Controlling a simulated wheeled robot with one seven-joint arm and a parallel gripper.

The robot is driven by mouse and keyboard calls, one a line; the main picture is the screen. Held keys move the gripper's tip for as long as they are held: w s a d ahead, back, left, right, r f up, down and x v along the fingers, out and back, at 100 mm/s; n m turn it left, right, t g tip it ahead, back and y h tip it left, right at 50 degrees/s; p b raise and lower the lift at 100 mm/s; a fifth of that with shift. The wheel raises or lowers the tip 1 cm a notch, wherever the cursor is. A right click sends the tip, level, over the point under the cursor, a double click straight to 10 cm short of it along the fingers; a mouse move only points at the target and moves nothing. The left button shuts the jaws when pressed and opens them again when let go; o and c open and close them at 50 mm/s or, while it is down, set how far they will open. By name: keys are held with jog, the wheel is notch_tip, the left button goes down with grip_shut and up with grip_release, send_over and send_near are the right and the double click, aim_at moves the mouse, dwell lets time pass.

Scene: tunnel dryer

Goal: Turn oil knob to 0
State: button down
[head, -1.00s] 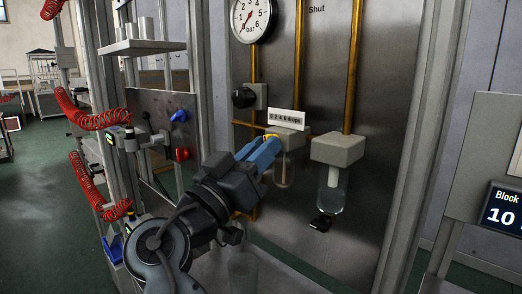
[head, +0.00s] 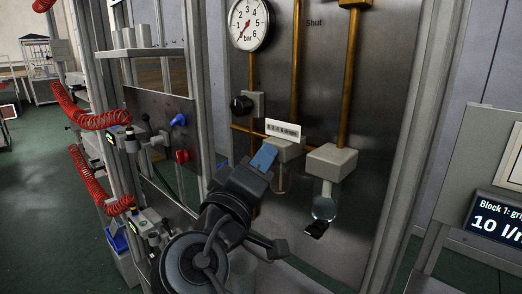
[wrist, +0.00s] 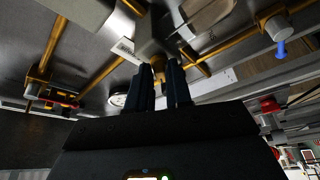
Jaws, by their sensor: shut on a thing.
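The oil knob (wrist: 158,72) is a small brass-coloured knob on the front of a grey block, seen in the wrist view between my fingertips. My gripper (wrist: 160,78) is shut on it, one dark finger on each side. In the head view my gripper (head: 265,158) reaches up to the grey oil block (head: 286,148), and its blue finger hides the knob. A white scale label (head: 283,129) with small digits stands above the block. I cannot read which mark the knob points to.
A second grey block (head: 332,160) with a clear bowl (head: 324,208) is close on the right. A black knob (head: 241,103) and a pressure gauge (head: 249,22) are above left. Brass pipes run up the metal panel. Red coiled hoses (head: 92,118) hang at the left.

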jog(key=n, duration=0.2)
jog(key=n+g+y, duration=0.1)
jog(key=n, duration=0.1)
jog(key=n+y, duration=0.1)
jog(key=n, duration=0.1)
jog(key=shift+r+n+g+p, duration=0.25)
jog(key=shift+n+g+p, duration=0.05)
jog(key=shift+g, duration=0.1)
dwell(0.3)
jog(key=c, duration=1.1)
grip_release()
jog(key=shift+o, duration=0.2)
jog(key=shift+s, duration=0.15)
jog(key=b+v, duration=0.2)
jog(key=v, duration=0.5)
jog(key=shift+s, duration=0.25)
jog(key=shift+a, duration=0.1)
